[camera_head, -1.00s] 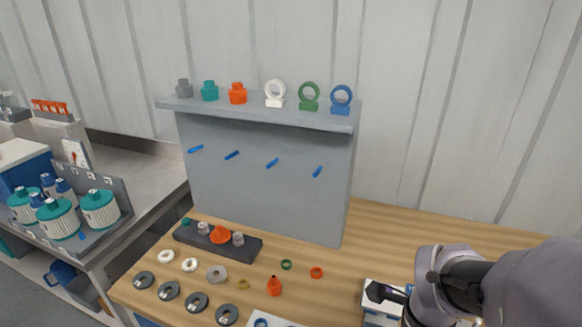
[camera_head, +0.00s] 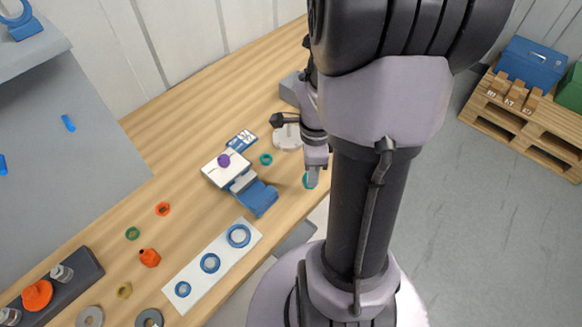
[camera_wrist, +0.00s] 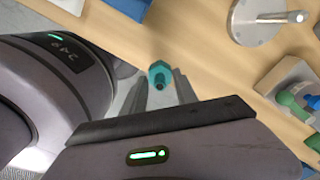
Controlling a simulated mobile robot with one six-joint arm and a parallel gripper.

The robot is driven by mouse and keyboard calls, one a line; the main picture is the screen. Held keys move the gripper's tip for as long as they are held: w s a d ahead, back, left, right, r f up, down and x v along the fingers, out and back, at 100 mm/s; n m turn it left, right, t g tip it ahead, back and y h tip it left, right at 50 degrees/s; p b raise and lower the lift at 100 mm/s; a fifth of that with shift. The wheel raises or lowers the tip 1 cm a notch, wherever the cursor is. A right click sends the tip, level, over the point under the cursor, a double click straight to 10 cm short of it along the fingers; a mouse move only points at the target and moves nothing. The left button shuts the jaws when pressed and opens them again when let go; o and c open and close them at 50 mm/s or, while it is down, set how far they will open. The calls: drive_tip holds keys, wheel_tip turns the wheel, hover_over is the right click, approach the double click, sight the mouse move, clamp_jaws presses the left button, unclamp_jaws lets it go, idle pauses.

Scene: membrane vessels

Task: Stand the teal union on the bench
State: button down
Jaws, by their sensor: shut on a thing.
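The teal union (camera_wrist: 159,75) is between the two fingers of my gripper (camera_wrist: 161,90) in the wrist view. My gripper is shut on it, and the union's dark round opening faces the wrist camera. In the head view, my gripper (camera_head: 312,176) points down near the front edge of the wooden bench (camera_head: 170,130). A small part of the teal union (camera_head: 307,182) shows beside the fingers there. I cannot tell whether the union touches the bench.
A teal ring (camera_head: 266,159) lies on the bench left of my gripper. A blue and white stand (camera_head: 240,182) with a purple piece is further left. A white board with blue rings (camera_head: 211,262) lies nearer. A round metal plate with a post (camera_wrist: 262,20) shows in the wrist view.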

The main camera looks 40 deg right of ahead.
drive_tip(key=w, duration=0.6)
drive_tip(key=shift+a+f+b, duration=0.35)
drive_tip(key=shift+a, duration=0.05)
drive_tip(key=shift+s+f+b, duration=0.2)
drive_tip(key=shift+f+b, duration=0.9)
drive_tip(key=shift+f, duration=0.8)
drive_tip(key=c, duration=0.9)
unclamp_jaws()
drive_tip(key=shift+r, duration=0.1)
drive_tip(key=shift+c, duration=0.2)
